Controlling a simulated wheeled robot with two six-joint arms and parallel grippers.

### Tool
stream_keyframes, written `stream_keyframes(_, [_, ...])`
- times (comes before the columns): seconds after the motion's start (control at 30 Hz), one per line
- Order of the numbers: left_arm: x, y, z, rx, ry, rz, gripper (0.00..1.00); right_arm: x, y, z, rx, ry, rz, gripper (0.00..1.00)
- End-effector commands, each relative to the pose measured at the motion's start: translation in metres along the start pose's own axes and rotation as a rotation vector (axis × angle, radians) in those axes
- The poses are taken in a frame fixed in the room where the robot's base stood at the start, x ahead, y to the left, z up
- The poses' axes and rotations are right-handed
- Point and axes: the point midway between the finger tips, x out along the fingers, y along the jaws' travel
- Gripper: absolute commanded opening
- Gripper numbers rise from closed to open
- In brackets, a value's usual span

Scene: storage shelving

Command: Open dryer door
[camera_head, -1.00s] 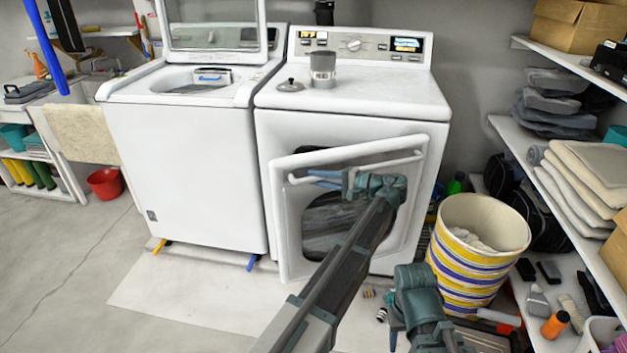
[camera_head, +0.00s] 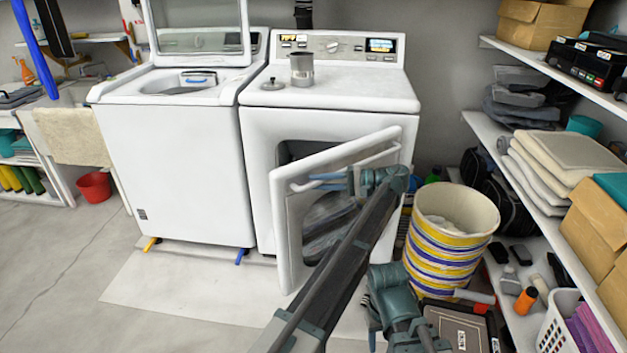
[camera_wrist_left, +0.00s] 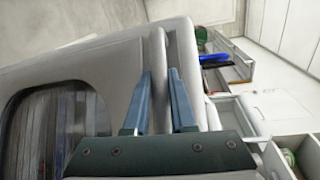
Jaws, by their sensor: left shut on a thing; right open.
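The white dryer (camera_head: 340,100) stands right of the washer. Its door (camera_head: 282,225) is partly open, its left edge swung out from the body and its right side close to it. A dark drum opening shows behind the door's top left. A white bar handle (camera_head: 378,158) runs along the door's upper part. My left gripper (camera_head: 333,180) is shut on this handle; the left wrist view shows the bar (camera_wrist_left: 160,85) between its blue-grey fingers. The door's window (camera_wrist_left: 55,125) also shows there. My right gripper (camera_head: 372,322) is low in front of the dryer, open and apart from the door.
A striped basket (camera_head: 445,250) stands close to the dryer's right. Shelves (camera_head: 535,180) with towels and boxes line the right wall. The washer (camera_head: 190,160) has its lid up. A metal cup (camera_head: 301,70) sits on the dryer. Floor at left front (camera_head: 100,270) is clear.

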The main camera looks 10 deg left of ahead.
Motion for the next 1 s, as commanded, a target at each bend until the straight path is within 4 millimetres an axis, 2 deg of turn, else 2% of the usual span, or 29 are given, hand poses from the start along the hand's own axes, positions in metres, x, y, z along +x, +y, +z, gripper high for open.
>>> stream_keyframes(0.17, [-0.0063, 0.0011, 0.0021, -0.002, -0.009, 0.001, 0.00, 0.0000, 0.0000, 0.0001, 0.000, 0.000, 0.000, 0.50])
stream_keyframes(0.57, [-0.0069, 0.0015, 0.0035, -0.002, -0.013, 0.002, 0.00, 0.0000, 0.0000, 0.0001, 0.000, 0.000, 0.000, 0.50])
stream_keyframes(0.6, [-0.0069, 0.0015, 0.0035, -0.002, -0.012, 0.002, 0.29, 0.0000, 0.0000, 0.0001, 0.000, 0.000, 0.000, 0.50])
stream_keyframes(0.73, [-0.0065, 0.0015, 0.0039, -0.002, -0.014, 0.002, 0.52, 0.0000, 0.0000, 0.0001, 0.000, 0.000, 0.000, 0.50])
stream_keyframes(1.0, [-0.0058, 0.0014, 0.0044, -0.002, -0.016, 0.002, 0.53, 0.0000, 0.0000, 0.0001, 0.000, 0.000, 0.000, 0.50])
